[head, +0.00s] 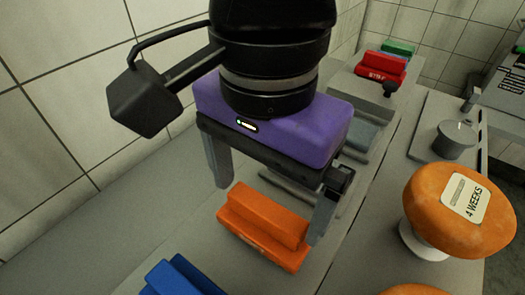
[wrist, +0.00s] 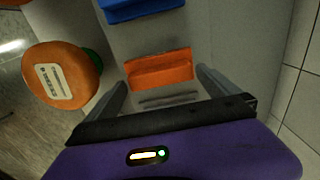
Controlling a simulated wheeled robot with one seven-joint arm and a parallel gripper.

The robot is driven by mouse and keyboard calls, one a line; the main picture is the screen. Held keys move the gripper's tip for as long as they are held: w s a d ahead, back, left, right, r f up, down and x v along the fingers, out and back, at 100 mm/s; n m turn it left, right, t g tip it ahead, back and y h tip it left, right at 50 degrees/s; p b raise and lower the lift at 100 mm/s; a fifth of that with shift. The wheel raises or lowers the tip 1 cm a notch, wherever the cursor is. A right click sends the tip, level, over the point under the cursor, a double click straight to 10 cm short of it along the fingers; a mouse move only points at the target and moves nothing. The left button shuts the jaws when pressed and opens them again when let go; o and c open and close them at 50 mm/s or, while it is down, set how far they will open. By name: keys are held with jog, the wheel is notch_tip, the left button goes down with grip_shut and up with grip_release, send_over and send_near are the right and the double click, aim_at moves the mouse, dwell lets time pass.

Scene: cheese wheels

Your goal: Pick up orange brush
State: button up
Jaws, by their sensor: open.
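The orange brush (head: 265,222) is a stepped block lying on the grey surface, below my gripper in the head view. My gripper (head: 268,208) has a purple body and two grey fingers pointing down, spread apart on either side of the brush in that picture. In the wrist view the orange brush (wrist: 160,68) lies ahead of the two open fingertips of my gripper (wrist: 160,78), roughly centred between them. Nothing is held. I cannot tell exactly how high the fingertips are above the brush.
A blue brush (head: 182,278) lies close by on the near side. A red brush (head: 380,69) and a green one (head: 398,47) lie farther back. An orange cheese wheel (head: 425,205) labelled "4 WEEKS" stands on the right. A tiled wall (head: 60,110) runs along the left.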

aim_at(266, 208)
jog(key=shift+f, duration=1.4)
jog(key=c, duration=1.3)
jog(key=shift+r, duration=0.15)
notch_tip(266, 208, up, 20)
jog(key=p, duration=0.2)
jog(key=o, duration=0.8)
jog(key=c, duration=0.4)
